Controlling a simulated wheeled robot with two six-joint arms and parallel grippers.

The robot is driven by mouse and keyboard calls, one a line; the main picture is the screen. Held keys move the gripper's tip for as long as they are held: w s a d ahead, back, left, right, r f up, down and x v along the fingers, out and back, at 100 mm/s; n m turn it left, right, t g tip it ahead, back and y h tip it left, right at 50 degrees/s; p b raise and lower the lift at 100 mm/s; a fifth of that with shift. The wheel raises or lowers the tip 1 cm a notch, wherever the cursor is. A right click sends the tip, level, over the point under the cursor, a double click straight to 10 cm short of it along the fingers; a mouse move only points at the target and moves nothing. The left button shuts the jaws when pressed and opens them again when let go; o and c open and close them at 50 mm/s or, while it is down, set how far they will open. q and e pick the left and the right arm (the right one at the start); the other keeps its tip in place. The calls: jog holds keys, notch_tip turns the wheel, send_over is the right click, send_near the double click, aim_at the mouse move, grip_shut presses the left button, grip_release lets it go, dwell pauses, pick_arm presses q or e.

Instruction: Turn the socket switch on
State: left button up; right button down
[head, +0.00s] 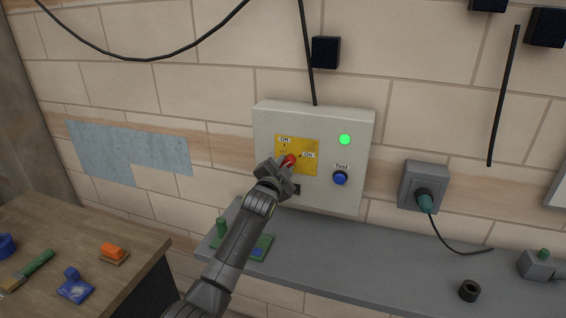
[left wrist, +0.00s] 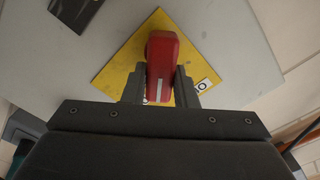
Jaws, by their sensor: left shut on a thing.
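A light grey switch box (head: 268,122) is on the brick wall, with a yellow plate (head: 311,168) marked "Off" at the top and "On" at the right. The red switch handle (head: 290,159) sits on this plate. My left gripper (head: 284,168) is shut on the handle, which partly hides it in the head view. In the left wrist view the red handle (left wrist: 162,58) stands between the two fingers (left wrist: 160,88), over the yellow plate (left wrist: 118,75). A green lamp (head: 344,139) on the box is lit. My right gripper is not in view.
A blue "Test" button (head: 340,178) is right of the plate. A grey shelf (head: 340,265) runs below the box. A wooden table (head: 130,245) with small tools is at left.

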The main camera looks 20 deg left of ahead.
pick_arm(q)
jog(key=shift+d+f+m+p, duration=0.1)
jog(key=shift+m+p, duration=0.25)
jog(key=shift+m, duration=0.75)
jog(key=o, duration=1)
jog(key=s+b, duration=0.1)
jog(key=s, duration=0.4)
jog(key=s+b, duration=0.1)
jog(key=s, duration=0.5)
jog(key=s+b, duration=0.1)
jog(key=s, duration=0.5)
jog(key=shift+s+a+f, duration=0.1)
jog(key=shift+s+a, duration=0.1)
jog(key=shift+a, duration=0.05)
